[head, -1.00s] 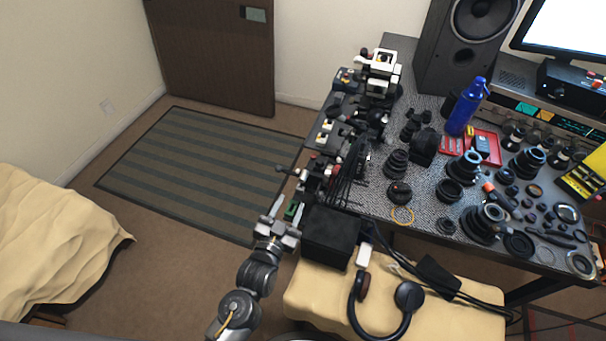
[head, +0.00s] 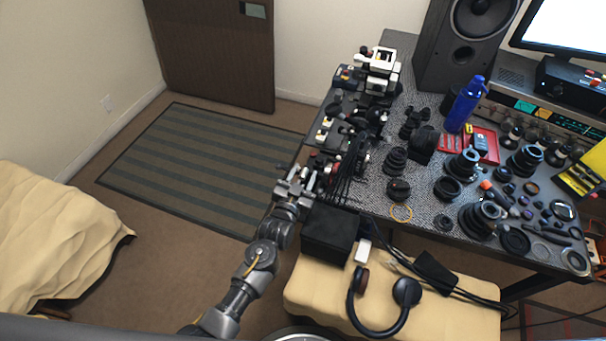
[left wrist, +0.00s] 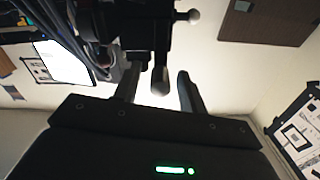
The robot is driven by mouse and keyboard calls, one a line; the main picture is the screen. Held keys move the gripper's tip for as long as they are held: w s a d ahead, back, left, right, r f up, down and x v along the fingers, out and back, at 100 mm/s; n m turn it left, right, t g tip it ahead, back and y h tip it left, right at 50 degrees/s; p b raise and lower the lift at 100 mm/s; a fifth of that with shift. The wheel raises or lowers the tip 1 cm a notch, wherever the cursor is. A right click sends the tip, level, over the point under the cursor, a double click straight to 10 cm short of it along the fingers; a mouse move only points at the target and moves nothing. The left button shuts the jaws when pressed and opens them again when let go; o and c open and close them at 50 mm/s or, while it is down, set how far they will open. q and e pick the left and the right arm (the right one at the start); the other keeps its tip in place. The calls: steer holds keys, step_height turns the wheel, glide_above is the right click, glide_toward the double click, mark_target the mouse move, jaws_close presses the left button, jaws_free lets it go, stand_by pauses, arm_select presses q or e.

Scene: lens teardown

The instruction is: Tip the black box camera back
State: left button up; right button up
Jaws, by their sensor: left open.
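My left gripper (head: 296,175) is at the near left edge of the desk, by a row of dark camera parts. In the left wrist view its two fingers (left wrist: 158,92) stand apart. A black boxy body (left wrist: 125,25) with a pale-tipped lever is just beyond the fingertips, and a dark part hangs down between them. It looks like the black box camera, but its outline is partly cut off; I cannot tell whether a finger touches it. In the head view the gripper and the clutter hide which body this is. My right gripper is not in view.
A black box (head: 330,233) and headphones (head: 384,308) rest on a tan cushioned seat (head: 450,315) beside my left arm. Hanging black cables (head: 348,175) are right of the gripper. Lenses and a blue bottle (head: 464,106) crowd the desk.

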arm_select(q)
jaws_close()
steer(key=shift+a, duration=0.1)
stand_by(0.4)
